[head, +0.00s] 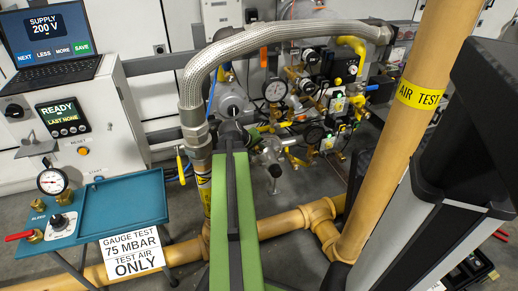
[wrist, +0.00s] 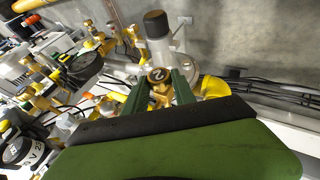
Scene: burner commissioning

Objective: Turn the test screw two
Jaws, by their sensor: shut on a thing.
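Test screw two, a small brass screw with a dark round top marked 2 (wrist: 157,75), stands in the middle of the wrist view. The two green fingers of my gripper (wrist: 160,92) are shut on it, one on each side. In the head view my green arm reaches forward to the burner pipework, and the screw is hidden there or too small to tell.
A grey cylinder with a dark cap (wrist: 158,27) stands close behind the screw. A braided hose (head: 270,38) arches over several gauges and valves. A teal tray (head: 122,208) is at left, and a thick tan pipe (head: 385,150) rises at right.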

